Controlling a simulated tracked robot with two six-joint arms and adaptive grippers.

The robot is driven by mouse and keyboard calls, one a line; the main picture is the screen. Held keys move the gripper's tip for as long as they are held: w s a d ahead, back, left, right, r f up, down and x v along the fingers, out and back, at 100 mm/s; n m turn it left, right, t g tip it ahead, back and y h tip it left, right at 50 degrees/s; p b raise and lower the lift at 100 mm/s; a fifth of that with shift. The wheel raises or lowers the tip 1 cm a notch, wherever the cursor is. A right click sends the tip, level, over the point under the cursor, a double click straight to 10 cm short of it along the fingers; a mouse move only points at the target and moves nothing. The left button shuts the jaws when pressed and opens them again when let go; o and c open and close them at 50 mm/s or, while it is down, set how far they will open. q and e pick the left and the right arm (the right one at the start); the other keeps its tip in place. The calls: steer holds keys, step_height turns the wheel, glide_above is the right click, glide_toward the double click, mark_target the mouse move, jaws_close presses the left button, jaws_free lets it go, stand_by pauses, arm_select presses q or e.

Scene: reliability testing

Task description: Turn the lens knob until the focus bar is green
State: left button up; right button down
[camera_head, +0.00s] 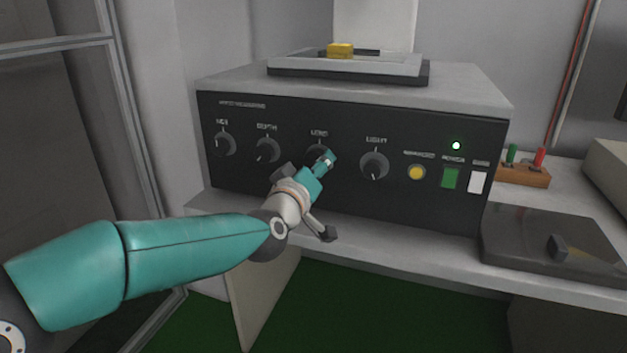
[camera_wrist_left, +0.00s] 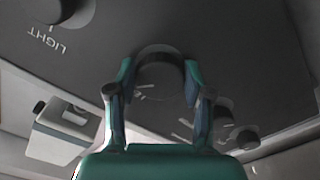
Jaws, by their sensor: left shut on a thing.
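The lens knob (camera_head: 318,149) is a dark round knob on the black front panel, third from the left. My left gripper (camera_head: 325,160) is at it and hides most of it in the head view. In the left wrist view, the two teal fingers stand on either side of the lens knob (camera_wrist_left: 161,72). The gripper (camera_wrist_left: 160,84) is shut on it. The knob's pointer mark is hidden in the head view. I see no focus bar in either view. My right gripper is not in view.
The light knob (camera_head: 374,165) is right of my gripper, the depth knob (camera_head: 267,150) left of it. A yellow block (camera_head: 340,50) lies on top.

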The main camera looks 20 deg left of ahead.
arm_select(q)
steer(key=shift+n+b, duration=4.05)
steer(key=shift+n, duration=3.75)
steer(key=o, duration=1.2)
steer(key=shift+a, duration=0.1)
steer(key=shift+c, duration=0.2)
steer(key=shift+r, duration=0.2)
